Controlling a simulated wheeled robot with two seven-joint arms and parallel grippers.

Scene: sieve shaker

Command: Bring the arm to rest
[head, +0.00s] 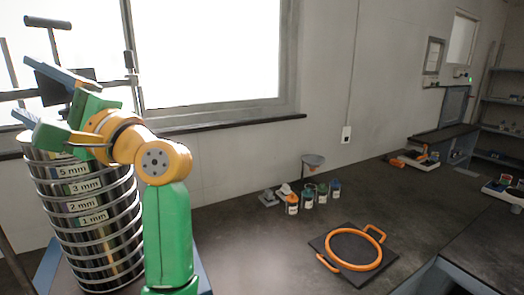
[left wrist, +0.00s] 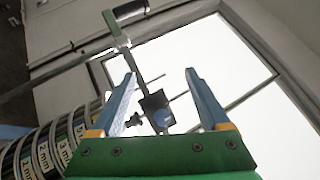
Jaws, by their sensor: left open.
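My left gripper (head: 22,86) is raised at the upper left, beside the top of the sieve stack (head: 92,215). In the left wrist view, the open fingers (left wrist: 160,74) frame the shaker's T-handle and dark clamp block (left wrist: 156,108), which appear beyond the fingertips; contact is not visible. The metal stack stands upright, with labels such as 5 mm, 3 mm, 2 mm and 1 mm. My arm hides part of its top. My right gripper is not in view.
An orange ring with handles (head: 352,248) lies on a dark square mat on the bench. Several small jars (head: 308,198) and a funnel on a stand (head: 313,163) are behind it. A window (head: 208,55) is behind the shaker. The bench between the arm and ring is clear.

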